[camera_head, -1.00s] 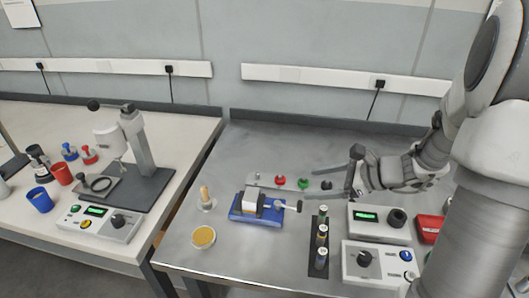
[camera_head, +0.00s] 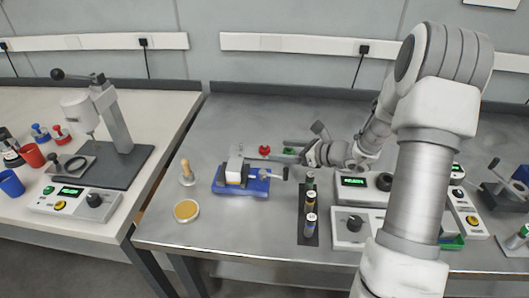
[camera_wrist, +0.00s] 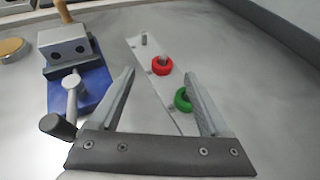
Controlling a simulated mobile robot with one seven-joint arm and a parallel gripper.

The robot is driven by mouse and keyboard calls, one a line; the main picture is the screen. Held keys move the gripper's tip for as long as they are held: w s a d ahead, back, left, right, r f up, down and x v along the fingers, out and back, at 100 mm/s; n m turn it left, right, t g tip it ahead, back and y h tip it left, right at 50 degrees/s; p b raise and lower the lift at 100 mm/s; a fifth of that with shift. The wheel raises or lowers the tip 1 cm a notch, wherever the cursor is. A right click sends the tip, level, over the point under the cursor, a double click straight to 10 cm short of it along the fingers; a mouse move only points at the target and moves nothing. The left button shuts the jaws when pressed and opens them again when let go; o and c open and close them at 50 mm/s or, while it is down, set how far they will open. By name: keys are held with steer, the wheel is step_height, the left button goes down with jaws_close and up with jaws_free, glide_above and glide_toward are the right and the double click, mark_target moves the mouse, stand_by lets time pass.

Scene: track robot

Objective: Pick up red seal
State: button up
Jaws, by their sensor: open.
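The red seal (camera_wrist: 162,66) is a small red ring around a peg on a light flat strip (camera_wrist: 150,85) in the wrist view. In the head view the red seal (camera_head: 264,150) lies behind and right of the blue vise. A green ring (camera_wrist: 183,99) sits on the same strip, nearer to me, partly behind my right finger. My gripper (camera_wrist: 158,88) is open and empty, its fingers spread on either side of the strip. The red seal shows beyond the fingertips, apart from them. In the head view my gripper (camera_head: 316,142) is sideways near the green ring, its fingers partly unclear.
The blue vise (camera_head: 240,181) with a grey block stands close on the left. A dark rack (camera_head: 309,228) with several small bottles and control boxes (camera_head: 362,224) stand in front. A wooden-handled tool (camera_head: 187,173) and a yellow dish (camera_head: 186,210) are further left. The back of the table is clear.

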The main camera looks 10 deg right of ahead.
mark_target(266, 148)
steer(key=x, duration=0.3)
steer(key=b+x, duration=0.1)
steer(key=x, duration=0.2)
steer(key=shift+w+d+f, duration=0.1)
steer(key=shift+w+f, duration=0.1)
steer(key=shift+f, duration=0.1)
jaws_close()
steer(key=shift+r, duration=0.1)
